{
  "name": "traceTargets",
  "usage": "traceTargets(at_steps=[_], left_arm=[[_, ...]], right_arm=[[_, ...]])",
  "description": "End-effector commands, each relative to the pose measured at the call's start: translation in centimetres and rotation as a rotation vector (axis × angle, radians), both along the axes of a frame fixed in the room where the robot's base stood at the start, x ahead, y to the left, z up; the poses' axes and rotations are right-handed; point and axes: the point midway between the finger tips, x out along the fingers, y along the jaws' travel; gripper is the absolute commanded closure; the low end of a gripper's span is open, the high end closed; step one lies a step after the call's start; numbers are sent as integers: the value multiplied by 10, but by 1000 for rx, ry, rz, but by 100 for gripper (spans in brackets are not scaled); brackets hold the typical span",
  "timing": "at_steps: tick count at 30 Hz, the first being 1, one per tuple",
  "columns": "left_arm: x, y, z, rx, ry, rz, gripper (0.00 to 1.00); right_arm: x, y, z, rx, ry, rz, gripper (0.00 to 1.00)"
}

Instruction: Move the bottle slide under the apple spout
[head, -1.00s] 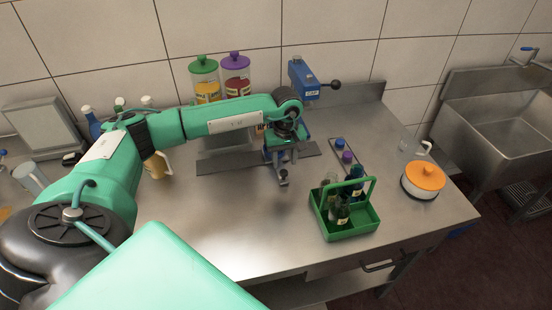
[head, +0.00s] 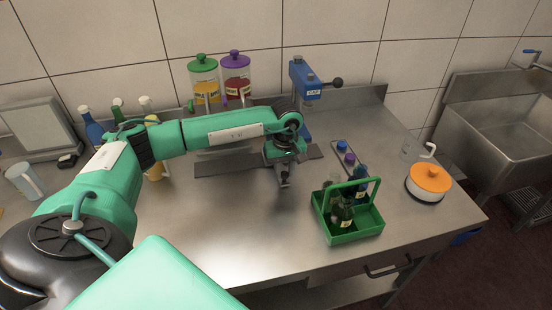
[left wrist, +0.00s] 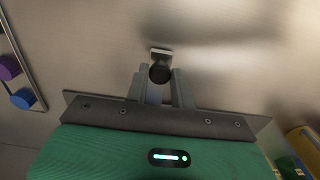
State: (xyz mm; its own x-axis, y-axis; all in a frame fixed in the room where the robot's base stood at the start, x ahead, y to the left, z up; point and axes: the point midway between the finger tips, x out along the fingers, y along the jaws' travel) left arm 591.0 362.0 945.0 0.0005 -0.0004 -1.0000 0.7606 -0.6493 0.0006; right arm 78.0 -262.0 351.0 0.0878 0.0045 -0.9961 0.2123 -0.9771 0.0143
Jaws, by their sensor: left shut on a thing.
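The bottle slide seems to be the dark flat strip (head: 222,164) on the table below the dispensers; my arm covers its middle. My left gripper (head: 284,180) is at the front edge of this strip, pointing down. In the left wrist view, the fingers (left wrist: 161,88) are shut on a small dark knob (left wrist: 160,73) with a metal tab in front of it. Two juice dispensers stand behind, one with a green lid (head: 203,72) and one with a purple lid (head: 236,72). Their labels are unreadable and their spouts are largely hidden. My right gripper is not seen.
A blue capping press (head: 304,80) stands at the back. A cap tray with blue and purple caps (head: 349,159) lies to the right. A green carrier (head: 357,226) holds bottles at the front right. An orange-lidded pot (head: 430,180) stands farther right. The front middle table is clear.

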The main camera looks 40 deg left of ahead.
Motion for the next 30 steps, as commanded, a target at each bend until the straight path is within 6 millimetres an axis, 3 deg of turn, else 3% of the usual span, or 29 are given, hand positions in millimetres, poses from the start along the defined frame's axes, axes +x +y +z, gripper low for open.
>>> traceTargets(at_steps=[21,30], left_arm=[[-42,36,-1,2,1,1,90],[-50,43,-1,3,2,1,90]], right_arm=[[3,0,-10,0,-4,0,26],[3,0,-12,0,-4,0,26]])
